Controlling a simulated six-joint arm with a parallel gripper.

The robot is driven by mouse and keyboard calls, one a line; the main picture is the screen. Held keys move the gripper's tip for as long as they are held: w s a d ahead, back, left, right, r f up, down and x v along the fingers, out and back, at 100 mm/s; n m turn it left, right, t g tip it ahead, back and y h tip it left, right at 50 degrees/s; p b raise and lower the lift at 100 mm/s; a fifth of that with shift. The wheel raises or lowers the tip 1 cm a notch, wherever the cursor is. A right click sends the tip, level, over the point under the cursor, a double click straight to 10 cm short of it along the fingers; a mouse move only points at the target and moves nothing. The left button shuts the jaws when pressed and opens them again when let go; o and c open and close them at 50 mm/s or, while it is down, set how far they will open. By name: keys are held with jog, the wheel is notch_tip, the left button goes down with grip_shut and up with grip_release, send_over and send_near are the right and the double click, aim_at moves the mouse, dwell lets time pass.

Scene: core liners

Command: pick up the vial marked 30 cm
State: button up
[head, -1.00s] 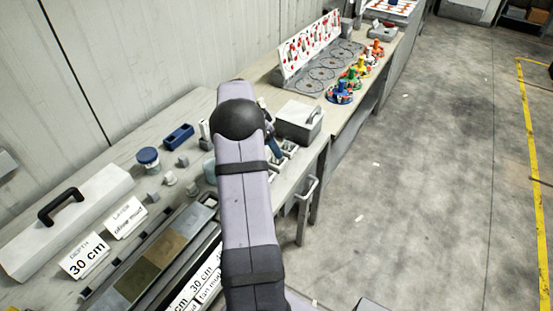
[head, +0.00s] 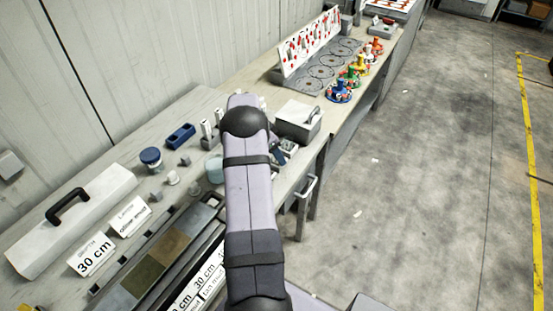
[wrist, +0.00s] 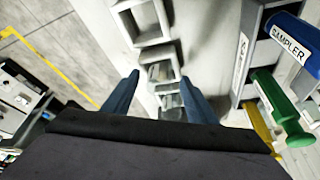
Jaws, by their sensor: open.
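I cannot make out a vial marked 30 cm in either view. In the head view a white card reading DEPTH 30 cm (head: 92,254) stands on the bench at the left. More 30 cm print shows on white labels (head: 196,288) along the core tray (head: 152,262). In the head view my arm hides most of the gripper.
A rack of handled tools stands right in the wrist view, with a blue SAMPLER handle (wrist: 290,38) and a green handle (wrist: 275,92). In the head view a grey box (head: 298,120), a blue block (head: 180,135) and a white case (head: 72,225) are on the bench.

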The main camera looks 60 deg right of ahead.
jog(key=shift+c, duration=0.3)
jog(key=c, duration=1.1)
jog(key=shift+r, duration=0.1)
